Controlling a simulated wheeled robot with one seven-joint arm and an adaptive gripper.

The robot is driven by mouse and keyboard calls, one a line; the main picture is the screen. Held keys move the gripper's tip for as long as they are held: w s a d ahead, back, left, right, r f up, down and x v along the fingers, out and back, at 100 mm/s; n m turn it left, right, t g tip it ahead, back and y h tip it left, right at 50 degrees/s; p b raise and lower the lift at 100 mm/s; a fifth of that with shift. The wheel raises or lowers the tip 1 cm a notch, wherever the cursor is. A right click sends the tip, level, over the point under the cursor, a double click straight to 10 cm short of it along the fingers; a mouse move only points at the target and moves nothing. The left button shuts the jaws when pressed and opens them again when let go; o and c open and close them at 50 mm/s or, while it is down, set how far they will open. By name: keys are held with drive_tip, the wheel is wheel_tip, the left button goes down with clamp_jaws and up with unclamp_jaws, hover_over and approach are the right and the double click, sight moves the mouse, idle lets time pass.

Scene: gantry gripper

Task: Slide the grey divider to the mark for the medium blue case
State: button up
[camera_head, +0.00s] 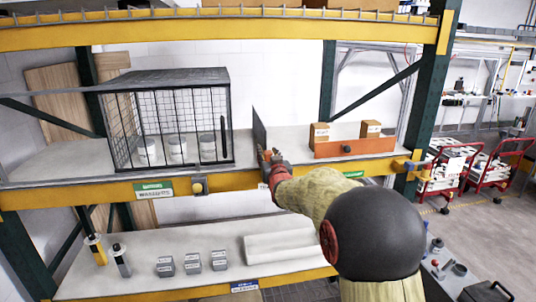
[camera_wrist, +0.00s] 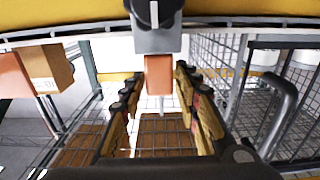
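The grey divider (camera_head: 260,131) stands upright on the upper shelf, between the wire cage and the orange-fronted bin. My gripper (camera_head: 269,156) is at its near lower edge, at the front of the shelf. In the wrist view my gripper (camera_wrist: 160,115) is open, its fingers apart on either side of an orange block (camera_wrist: 158,75) below a grey bracket (camera_wrist: 157,41). I cannot tell whether this block belongs to the divider, or whether the fingers touch it. No blue case is recognisable. A mark for it cannot be made out; part of the beam is hidden behind my gripper.
A wire cage (camera_head: 167,77) with white canisters stands left on the shelf. An orange-fronted bin (camera_head: 354,148) with cardboard boxes stands right. The yellow front beam (camera_head: 100,193) carries a green label (camera_head: 153,188) and a knob (camera_head: 197,187). Small grey boxes (camera_head: 192,263) sit on the lower shelf.

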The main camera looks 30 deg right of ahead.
clamp_jaws()
idle(0.6)
